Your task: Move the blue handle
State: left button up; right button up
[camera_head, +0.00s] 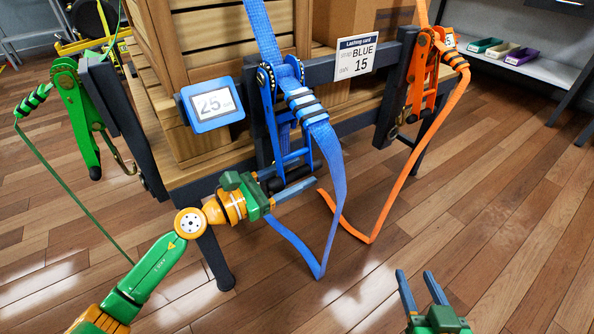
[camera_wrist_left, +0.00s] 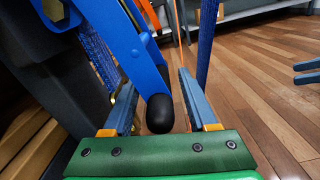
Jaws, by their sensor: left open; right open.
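The blue ratchet's handle (camera_head: 271,128) hangs down from the blue ratchet on the dark rail in the head view. In the left wrist view the blue handle (camera_wrist_left: 133,48) ends in a black rounded grip (camera_wrist_left: 159,114). My left gripper (camera_head: 300,187) is open at the handle's lower end. In the left wrist view the grip lies between the fingers of this gripper (camera_wrist_left: 160,100), with a gap on the right; contact on the left is unclear. My right gripper (camera_head: 417,287) is open and empty, low at the right over the floor.
A blue strap (camera_head: 334,180) hangs in a loop just right of my left gripper. An orange ratchet (camera_head: 419,75) with its strap is further right, a green ratchet (camera_head: 75,105) at left. A display (camera_head: 211,104) reads 25; a card (camera_head: 356,55) reads BLUE 15. The right floor is clear.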

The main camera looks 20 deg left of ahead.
pick_arm(q)
jog(key=shift+w+d, duration=0.15)
grip_shut()
dwell(1.4)
